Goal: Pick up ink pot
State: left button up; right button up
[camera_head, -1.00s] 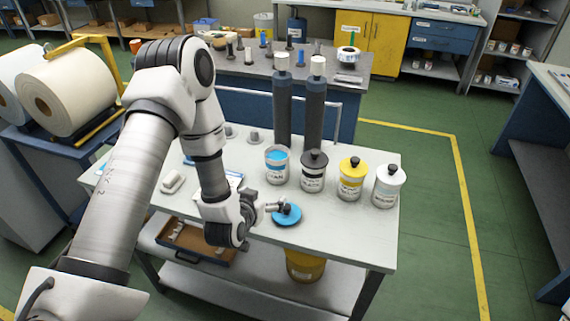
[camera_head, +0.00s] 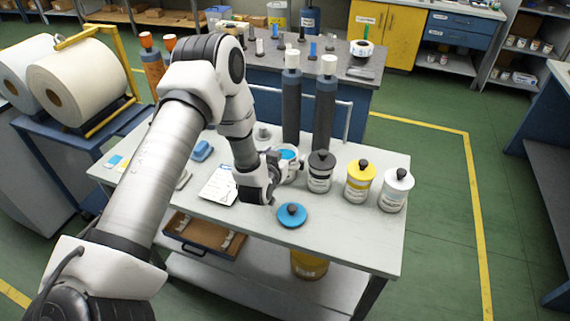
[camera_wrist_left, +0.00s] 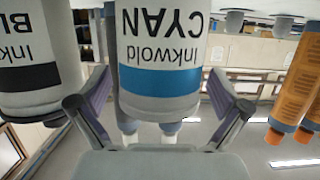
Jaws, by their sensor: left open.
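The open cyan ink pot (camera_head: 289,154), white with blue ink showing at its top, stands on the bench, partly hidden by my left gripper (camera_head: 287,170). In the left wrist view the cyan ink pot (camera_wrist_left: 165,50) appears upside down, its CYAN label facing the camera. My left gripper (camera_wrist_left: 160,108) is open there, with one finger on either side of the pot. I cannot tell whether either finger touches it. The blue lid with a black knob (camera_head: 292,215) lies flat on the bench in front. My right gripper is not in view.
A black-lidded pot (camera_head: 320,172) stands close to the right of the cyan pot, with yellow-lidded (camera_head: 359,181) and white-lidded (camera_head: 395,190) pots farther right. Two tall dark cylinders (camera_head: 325,108) rise behind. A white sheet (camera_head: 218,187) lies left. The bench's front right is clear.

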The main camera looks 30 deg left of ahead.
pick_arm(q)
jog(key=shift+s+d+r, duration=0.1)
jog(key=shift+s+r, duration=0.1)
jog(key=c, duration=1.5)
jog(key=shift+c, duration=0.2)
